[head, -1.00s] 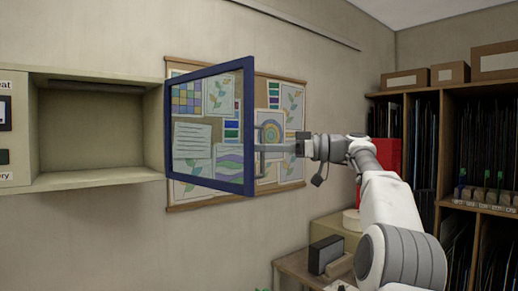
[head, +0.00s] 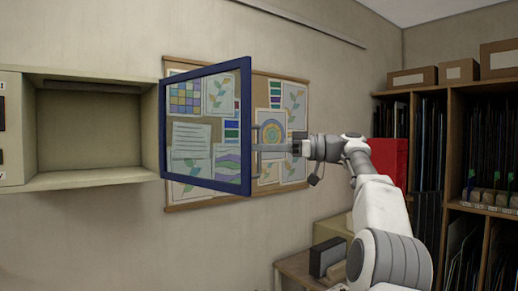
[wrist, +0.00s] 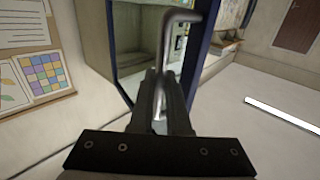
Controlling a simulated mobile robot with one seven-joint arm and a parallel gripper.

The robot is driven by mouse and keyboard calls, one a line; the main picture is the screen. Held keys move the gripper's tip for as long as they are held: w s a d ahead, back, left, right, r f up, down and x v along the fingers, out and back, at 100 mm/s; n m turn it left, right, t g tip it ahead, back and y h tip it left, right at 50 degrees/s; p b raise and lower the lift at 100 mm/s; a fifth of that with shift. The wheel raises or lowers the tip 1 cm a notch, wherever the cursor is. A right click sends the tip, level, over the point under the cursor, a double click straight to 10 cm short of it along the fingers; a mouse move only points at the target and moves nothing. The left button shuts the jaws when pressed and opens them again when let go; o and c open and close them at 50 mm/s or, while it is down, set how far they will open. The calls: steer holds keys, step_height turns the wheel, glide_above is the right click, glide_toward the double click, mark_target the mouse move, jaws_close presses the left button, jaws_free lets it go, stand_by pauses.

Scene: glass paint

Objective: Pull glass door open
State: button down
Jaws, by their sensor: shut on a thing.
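The glass door (head: 205,128) has a blue frame and clear glass. It stands swung wide open from the right side of the beige wall cabinet (head: 88,128), whose inside looks empty. My gripper (head: 284,148) is at the door's free edge on the right. In the wrist view my gripper (wrist: 162,92) is shut on the bent metal handle (wrist: 165,48). The blue door frame (wrist: 118,50) also shows in the wrist view, behind the fingers.
A pinboard (head: 290,98) with several prints hangs on the wall behind the door. A shelf unit (head: 460,150) with boxes on top stands at the right. A low table (head: 300,268) is below my arm. The space in front of the cabinet is clear.

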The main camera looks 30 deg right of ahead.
steer(key=c, duration=0.9)
jaws_free()
steer(key=shift+d, duration=0.1)
steer(key=shift+p+v, duration=3.15)
steer(key=shift+v, duration=5.5)
